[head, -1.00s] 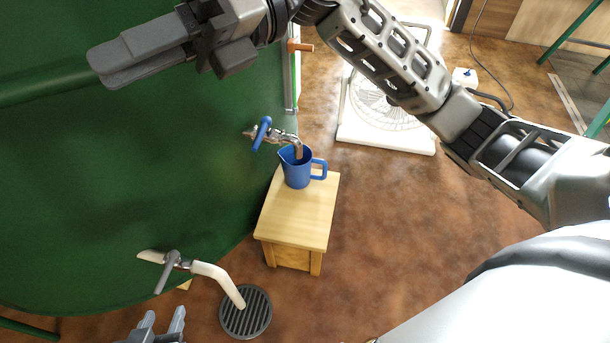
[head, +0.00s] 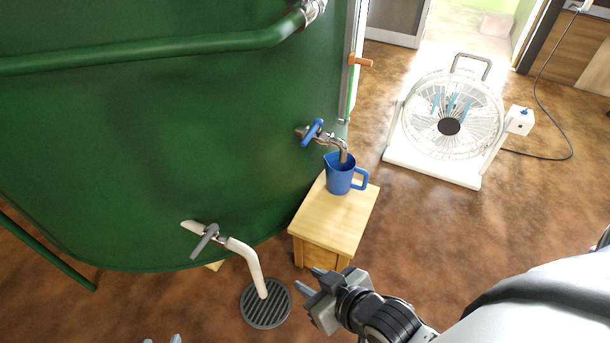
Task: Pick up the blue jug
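The blue jug (head: 340,177) stands upright near the back of a small wooden stool. Its handle points right and its mouth is under the spout of a metal tap with a blue handle (head: 313,132). My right gripper (head: 306,277) is in front of the stool, low in the head view. Its fingertips look apart with nothing between them, and it is clear of the jug. Only the fingertips of my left gripper (head: 162,339) show at the bottom edge; they are apart, and the rest is out of frame.
The wooden stool (head: 328,222) stands against a large green tank (head: 150,140). A white pipe with a grey-handled valve (head: 243,250) runs down to a round floor drain (head: 266,305). A white fan (head: 447,120) stands at the back right. The floor right of the stool is clear.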

